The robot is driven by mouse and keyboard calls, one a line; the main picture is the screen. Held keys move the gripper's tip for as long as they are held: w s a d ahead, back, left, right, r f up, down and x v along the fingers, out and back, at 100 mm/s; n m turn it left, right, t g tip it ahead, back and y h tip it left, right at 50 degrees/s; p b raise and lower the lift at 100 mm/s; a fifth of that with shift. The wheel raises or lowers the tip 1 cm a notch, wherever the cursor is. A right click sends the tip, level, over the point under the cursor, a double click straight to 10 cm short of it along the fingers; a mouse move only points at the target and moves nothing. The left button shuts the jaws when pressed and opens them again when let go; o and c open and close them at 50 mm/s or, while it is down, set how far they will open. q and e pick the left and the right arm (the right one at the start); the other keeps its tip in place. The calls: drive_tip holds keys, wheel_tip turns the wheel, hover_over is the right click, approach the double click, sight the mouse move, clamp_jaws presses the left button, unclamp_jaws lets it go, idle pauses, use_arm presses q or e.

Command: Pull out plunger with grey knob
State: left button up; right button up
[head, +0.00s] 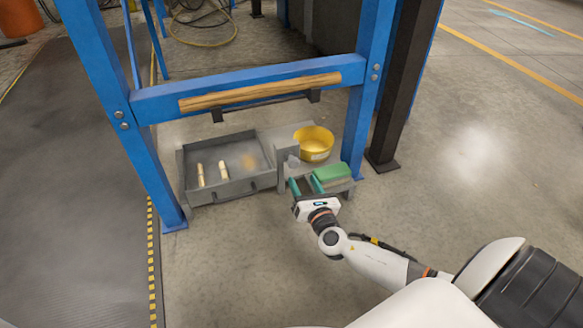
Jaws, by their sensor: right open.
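A small grey shape that looks like the plunger's grey knob (292,161) shows at the front of a grey block (288,142), right of the grey tray. It is small and blurred, and I cannot tell how far the plunger stands out. My right gripper (305,184) is just in front of and below it, with its two teal fingers apart and pointing toward the block. No object shows between the fingers. I cannot tell whether a finger touches the knob. My left gripper is not in view.
A grey tray (236,187) holds pale turned wood pieces (224,171). A yellow bowl (314,146) stands behind the gripper, and a green block (332,173) is close on its right. A blue frame (240,92) with a wooden bar (258,91) spans above. Floor in front is clear.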

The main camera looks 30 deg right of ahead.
sight(295, 166)
drive_tip(key=b+x, duration=0.1)
drive_tip(key=x, duration=0.3)
drive_tip(key=b+x, duration=0.2)
drive_tip(key=x, duration=0.1)
drive_tip(key=shift+w+d+f, duration=0.1)
drive_tip(key=shift+w+f, duration=0.1)
drive_tip(key=shift+w, duration=0.15)
drive_tip(key=shift+w+d+r, duration=0.1)
drive_tip(key=shift+w+d, duration=0.05)
drive_tip(key=shift+w, duration=0.45)
